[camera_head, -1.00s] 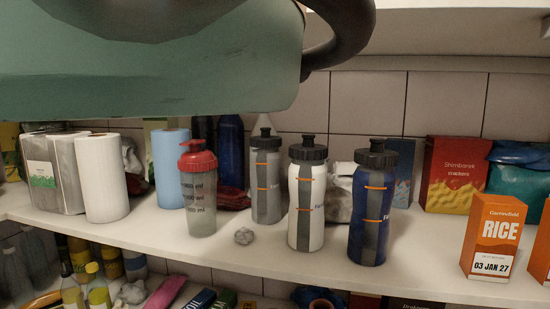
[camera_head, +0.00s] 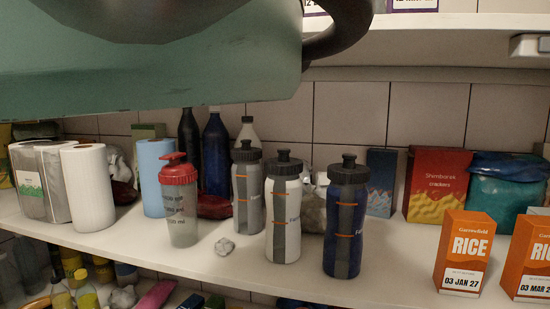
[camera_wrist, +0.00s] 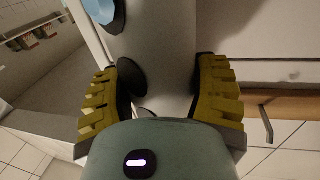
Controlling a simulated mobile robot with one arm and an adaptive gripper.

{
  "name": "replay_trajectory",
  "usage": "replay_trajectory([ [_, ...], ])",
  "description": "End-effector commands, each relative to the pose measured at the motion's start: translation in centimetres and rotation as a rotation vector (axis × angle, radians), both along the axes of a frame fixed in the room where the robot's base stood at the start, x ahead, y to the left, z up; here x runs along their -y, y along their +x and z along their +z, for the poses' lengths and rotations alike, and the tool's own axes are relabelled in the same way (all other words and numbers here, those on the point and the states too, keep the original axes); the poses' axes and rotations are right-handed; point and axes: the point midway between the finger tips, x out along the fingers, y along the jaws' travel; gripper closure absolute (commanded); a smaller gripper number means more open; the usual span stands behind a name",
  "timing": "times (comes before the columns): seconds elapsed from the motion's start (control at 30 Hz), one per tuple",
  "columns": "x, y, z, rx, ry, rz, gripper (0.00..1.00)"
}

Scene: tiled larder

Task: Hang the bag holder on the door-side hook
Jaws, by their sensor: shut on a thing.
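In the wrist view my gripper (camera_wrist: 157,78) has its two yellow-ridged fingers on either side of a pale grey, rounded tube with dark oval openings, which looks like the bag holder (camera_wrist: 165,40). The fingers are shut on it. A light blue patch (camera_wrist: 103,8) shows in an opening at the top edge of that view. The holder's far end is out of frame. The head view does not clearly show the bag holder or the fingers. I cannot make out the door-side hook in either current view.
A shelf (camera_head: 130,240) holds paper rolls, a red-lidded shaker (camera_head: 180,200), several sports bottles, a crackers box (camera_head: 437,187) and rice boxes (camera_head: 463,252). Another shelf (camera_head: 430,50) is above. The wrist view shows a wall rail (camera_wrist: 35,32) and a dark handle-like piece (camera_wrist: 266,123).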

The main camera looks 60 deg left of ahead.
Motion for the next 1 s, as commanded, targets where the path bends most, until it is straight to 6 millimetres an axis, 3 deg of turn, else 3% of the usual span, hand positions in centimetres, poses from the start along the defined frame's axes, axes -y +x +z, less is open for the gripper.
replay_trajectory([
  [0.2, 0.2, 0.6, -0.8, 0.000, 0.000, 0.001, 0.76],
  [1.0, 0.4, 1.5, -1.0, 0.000, 0.001, 0.007, 0.76],
])
